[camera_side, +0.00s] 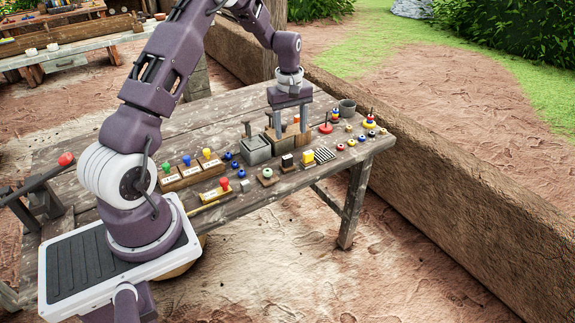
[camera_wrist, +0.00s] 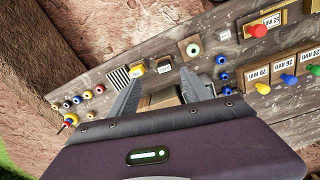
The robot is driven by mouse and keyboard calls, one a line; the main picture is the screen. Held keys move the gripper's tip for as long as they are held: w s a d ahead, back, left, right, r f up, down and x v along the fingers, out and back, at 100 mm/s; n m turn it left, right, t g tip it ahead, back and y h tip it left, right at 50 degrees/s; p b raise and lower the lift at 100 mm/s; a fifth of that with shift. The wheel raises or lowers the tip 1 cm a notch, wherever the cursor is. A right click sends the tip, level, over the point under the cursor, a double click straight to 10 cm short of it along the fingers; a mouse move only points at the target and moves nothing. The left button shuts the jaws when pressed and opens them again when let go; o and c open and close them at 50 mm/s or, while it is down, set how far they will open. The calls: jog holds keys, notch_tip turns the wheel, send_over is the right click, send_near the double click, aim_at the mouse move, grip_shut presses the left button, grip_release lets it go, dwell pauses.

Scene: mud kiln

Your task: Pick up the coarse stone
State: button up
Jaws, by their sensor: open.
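My gripper (camera_side: 291,127) is open, pointing down over the far middle of the wooden table. Its two fingers (camera_wrist: 160,78) reach forward in the wrist view. A brown block-like piece (camera_wrist: 160,98) shows between the fingers; brown blocks (camera_side: 287,136) also sit just below them in the side view. I cannot tell for certain which piece is the coarse stone, and the fingers partly hide this spot. Nothing is visibly gripped.
Grey open boxes (camera_side: 256,150) stand just left of the gripper. In front lie a yellow block (camera_side: 308,157), a striped grate (camera_side: 324,155) and a ringed piece (camera_side: 267,174). Labelled blocks with coloured knobs (camera_side: 187,170) stand left. A grey cup (camera_side: 347,107) and small rings (camera_side: 370,123) are right.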

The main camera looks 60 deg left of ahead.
jog(key=n, duration=0.2)
send_over(287, 157)
jog(key=shift+g, duration=0.3)
jog(key=f, duration=0.5)
jog(key=shift+s+a+f, duration=0.15)
jog(key=shift+s+f, duration=0.15)
jog(key=shift+f, duration=0.1)
jog(key=f, duration=0.7)
jog(key=shift+w+f, duration=0.1)
jog(key=shift+w, duration=0.25)
grip_shut()
